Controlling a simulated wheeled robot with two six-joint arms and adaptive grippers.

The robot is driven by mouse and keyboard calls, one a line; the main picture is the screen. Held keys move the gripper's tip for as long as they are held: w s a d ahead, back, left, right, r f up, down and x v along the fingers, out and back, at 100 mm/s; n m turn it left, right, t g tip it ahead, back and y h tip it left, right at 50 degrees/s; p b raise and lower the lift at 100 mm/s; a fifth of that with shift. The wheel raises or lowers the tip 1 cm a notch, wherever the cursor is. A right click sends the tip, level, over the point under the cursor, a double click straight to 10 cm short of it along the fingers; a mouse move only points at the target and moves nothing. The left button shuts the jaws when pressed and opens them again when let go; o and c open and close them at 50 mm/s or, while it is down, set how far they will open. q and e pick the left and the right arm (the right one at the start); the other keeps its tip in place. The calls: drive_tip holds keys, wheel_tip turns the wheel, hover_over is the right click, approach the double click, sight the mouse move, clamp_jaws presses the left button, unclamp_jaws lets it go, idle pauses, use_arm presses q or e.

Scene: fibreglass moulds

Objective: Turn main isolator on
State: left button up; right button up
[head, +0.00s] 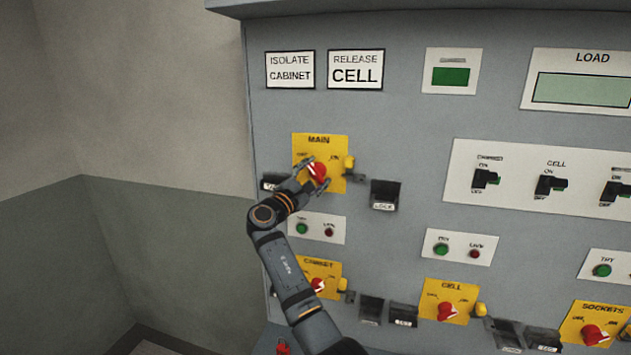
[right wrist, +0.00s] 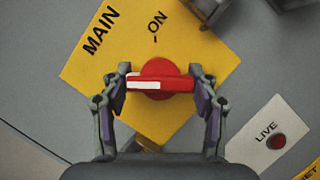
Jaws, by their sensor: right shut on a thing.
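The main isolator is a red rotary knob (head: 317,172) on a yellow plate (head: 335,145) marked MAIN, at the upper left of the grey panel. My right gripper (head: 312,180) is at the knob. In the right wrist view its two fingers (right wrist: 161,88) are shut on the ends of the red knob's bar (right wrist: 175,83). The bar's white-marked end points to the picture's left. The ON label (right wrist: 156,21) is straight above the knob, about a quarter turn from that end. The OFF label is hidden in the wrist view. My left gripper is not in view.
Below are similar yellow plates with red knobs, CABINET (head: 322,265), CELL (head: 449,295) and SOCKETS (head: 599,318). Dark lock blocks, one (head: 384,195) right of the MAIN plate, stick out. Black switches (head: 485,180) sit further right. The wall at left is bare.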

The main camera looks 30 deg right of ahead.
drive_tip(key=m+b, duration=0.1)
drive_tip(key=m+g+b, duration=0.1)
drive_tip(key=m+b, duration=0.1)
drive_tip(key=shift+f, duration=0.35)
drive_tip(key=m+g+y+b, duration=0.1)
drive_tip(key=m+b, duration=0.1)
drive_tip(key=m, duration=0.1)
drive_tip(key=shift+r+m+y+b, duration=0.15)
drive_tip(key=shift+m+y+b, duration=0.15)
drive_tip(key=m+y+b, duration=0.1)
drive_tip(key=m, duration=0.3)
drive_tip(key=shift+r+y, duration=0.1)
drive_tip(key=shift+y, duration=0.3)
drive_tip(key=m+y+b, duration=0.1)
drive_tip(key=m+y, duration=0.1)
drive_tip(key=m, duration=0.2)
drive_tip(key=shift+m, duration=0.3)
drive_tip(key=o, duration=1.2)
drive_tip(key=shift+c, duration=0.2)
drive_tip(key=shift+r, duration=0.1)
